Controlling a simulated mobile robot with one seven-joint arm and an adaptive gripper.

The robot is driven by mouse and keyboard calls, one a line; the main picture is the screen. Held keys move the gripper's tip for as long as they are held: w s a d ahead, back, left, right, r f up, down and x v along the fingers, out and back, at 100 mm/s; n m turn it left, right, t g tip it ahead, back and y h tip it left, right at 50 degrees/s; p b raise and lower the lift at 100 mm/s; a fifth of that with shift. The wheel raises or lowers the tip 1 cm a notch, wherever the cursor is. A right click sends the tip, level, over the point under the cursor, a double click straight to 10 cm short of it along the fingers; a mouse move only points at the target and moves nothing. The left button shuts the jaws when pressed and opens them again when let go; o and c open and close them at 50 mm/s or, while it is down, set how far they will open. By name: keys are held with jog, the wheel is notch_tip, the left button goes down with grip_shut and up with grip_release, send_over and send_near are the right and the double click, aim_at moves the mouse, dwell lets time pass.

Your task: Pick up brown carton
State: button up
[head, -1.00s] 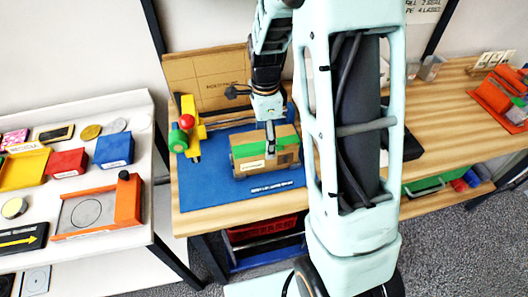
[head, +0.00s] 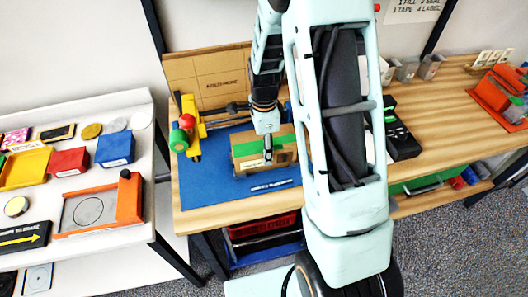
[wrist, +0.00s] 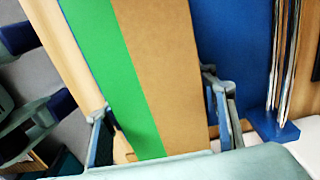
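The brown carton (head: 280,153) with a green band lies on the blue mat (head: 205,185) on the wooden bench in the head view. My gripper (head: 267,150) points down at it, with a finger in front of the carton's near side. In the wrist view the carton's brown and green top (wrist: 160,60) runs between the two spread fingers of my gripper (wrist: 160,122). A small gap shows beside the left finger; the right finger is close to the carton's edge. The gripper looks open, and the finger on the carton's far side is hidden in the head view.
A yellow toy-like tool with a red knob (head: 187,125) stands left of the carton. A cardboard panel (head: 210,82) stands behind. A black device (head: 400,135) lies right of my arm. The left white table (head: 125,190) holds several coloured boxes.

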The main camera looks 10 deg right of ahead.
jog(key=c, duration=0.5)
jog(key=shift+r, duration=0.15)
